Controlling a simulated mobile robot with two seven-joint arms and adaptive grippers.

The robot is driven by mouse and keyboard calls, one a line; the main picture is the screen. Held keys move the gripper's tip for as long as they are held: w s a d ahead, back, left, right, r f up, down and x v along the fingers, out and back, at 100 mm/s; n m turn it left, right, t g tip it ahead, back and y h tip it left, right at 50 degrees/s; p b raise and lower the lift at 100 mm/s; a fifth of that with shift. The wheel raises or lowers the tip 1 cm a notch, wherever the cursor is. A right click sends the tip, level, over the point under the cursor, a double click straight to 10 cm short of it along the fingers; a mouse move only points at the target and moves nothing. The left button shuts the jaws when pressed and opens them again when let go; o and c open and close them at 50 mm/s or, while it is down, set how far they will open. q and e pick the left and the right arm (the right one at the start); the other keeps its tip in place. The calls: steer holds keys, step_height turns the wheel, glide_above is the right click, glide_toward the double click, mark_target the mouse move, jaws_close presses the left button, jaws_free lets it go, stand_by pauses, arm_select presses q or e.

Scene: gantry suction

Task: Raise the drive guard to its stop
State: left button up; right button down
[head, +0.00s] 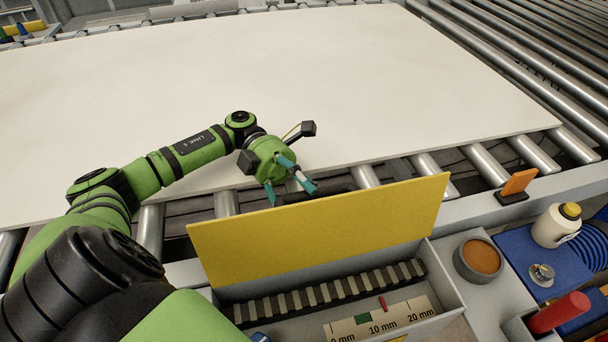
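The drive guard, a flat yellow panel (320,233), stands raised and tilted along the back of a grey open-topped housing (450,292). Below it, a toothed dark rack (325,292) lies exposed. My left gripper (292,196) is at the far side of the guard's upper edge, left of its middle. Its two teal fingers are spread apart with nothing between them. I cannot tell whether a finger touches the guard. My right gripper is not in view.
A large pale board (270,80) lies on metal rollers (490,165) behind the guard. A scale plate (380,318) with a green mark and red pointer sits in the housing. To the right are an orange flag (517,183), brown-filled bowl (481,258), white bottle (552,227) and red handle (560,312).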

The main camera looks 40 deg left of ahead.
arm_select(q)
steer(key=shift+r, duration=0.1)
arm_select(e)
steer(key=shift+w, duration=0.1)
arm_select(q)
steer(key=shift+w+a, duration=0.1)
steer(key=shift+a, duration=0.05)
steer(key=v, duration=0.7)
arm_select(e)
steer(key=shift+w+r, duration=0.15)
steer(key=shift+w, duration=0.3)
arm_select(q)
steer(key=shift+a+r, duration=0.1)
steer(key=shift+a, duration=0.05)
